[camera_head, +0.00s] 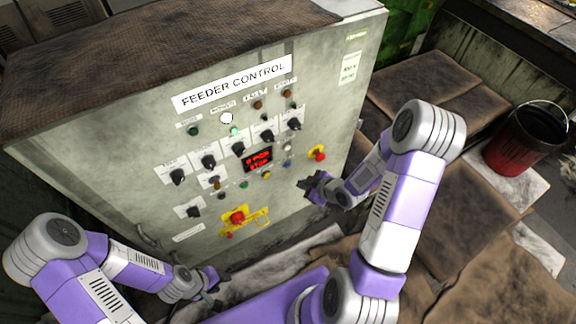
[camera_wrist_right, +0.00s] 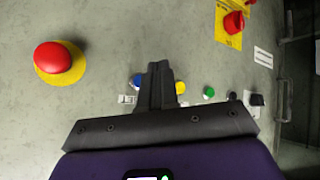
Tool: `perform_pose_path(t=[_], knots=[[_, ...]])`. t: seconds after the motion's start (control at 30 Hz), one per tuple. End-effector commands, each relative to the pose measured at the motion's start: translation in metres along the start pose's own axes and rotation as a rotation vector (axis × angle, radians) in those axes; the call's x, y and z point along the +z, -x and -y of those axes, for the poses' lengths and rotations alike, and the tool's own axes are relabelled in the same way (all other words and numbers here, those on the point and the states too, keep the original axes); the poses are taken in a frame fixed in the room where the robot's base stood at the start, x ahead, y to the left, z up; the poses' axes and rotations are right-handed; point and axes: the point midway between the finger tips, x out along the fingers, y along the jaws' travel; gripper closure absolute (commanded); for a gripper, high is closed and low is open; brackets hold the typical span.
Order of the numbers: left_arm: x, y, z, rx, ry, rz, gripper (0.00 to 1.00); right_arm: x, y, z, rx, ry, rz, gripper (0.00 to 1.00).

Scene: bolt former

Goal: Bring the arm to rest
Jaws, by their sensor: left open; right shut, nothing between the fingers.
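My right gripper (camera_head: 306,186) is in front of the lower right part of the feeder control panel (camera_head: 130,180). In the right wrist view its fingers (camera_wrist_right: 158,72) are shut together with nothing between them. They point at the panel among small blue (camera_wrist_right: 137,81) and yellow (camera_wrist_right: 180,87) buttons; I cannot tell whether they touch it. My left gripper (camera_head: 214,287) is low at the panel's foot, open and empty, seen small.
A red mushroom button (camera_head: 318,154) on a yellow disc is close to my right gripper; it also shows in the wrist view (camera_wrist_right: 52,57). A red switch (camera_head: 237,217) sits on a yellow plate. A red bucket (camera_head: 515,145) stands at the right. Brown mats cover the floor.

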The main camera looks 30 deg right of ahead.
Motion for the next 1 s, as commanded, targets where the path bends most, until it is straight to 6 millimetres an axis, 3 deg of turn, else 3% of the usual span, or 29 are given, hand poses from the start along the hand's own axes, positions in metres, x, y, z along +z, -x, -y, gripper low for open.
perform_pose_path(t=[0.33, 0.47, 0.57, 0.63, 0.8, 0.9, 1.0], knots=[[0.0, 0.0, 0.0, 0.0, 0.0, 0.0, 0.57, 0.0, 0.0, 0.0, -0.001, -0.001, 0.001, 1.0], [0.0, -0.002, 0.001, 0.0, 0.0, 0.0, 0.57, 0.003, -0.012, 0.018, -0.034, -0.086, 0.031, 1.0], [0.0, -0.005, 0.002, 0.0, 0.0, 0.0, 0.57, 0.012, -0.032, 0.056, -0.099, -0.273, 0.112, 1.0], [0.0, -0.008, 0.003, 0.0, 0.0, 0.0, 0.57, 0.021, -0.045, 0.093, -0.15, -0.441, 0.204, 1.0], [-0.001, -0.014, 0.005, 0.0, 0.0, 0.0, 0.57, 0.046, -0.056, 0.182, -0.222, -0.804, 0.474, 1.0], [-0.001, -0.016, 0.006, 0.0, 0.0, 0.0, 0.57, 0.057, -0.052, 0.217, -0.224, -0.945, 0.606, 1.0], [-0.001, -0.017, 0.006, 0.0, 0.0, 0.0, 0.57, 0.064, -0.048, 0.237, -0.216, -1.024, 0.684, 1.0]])
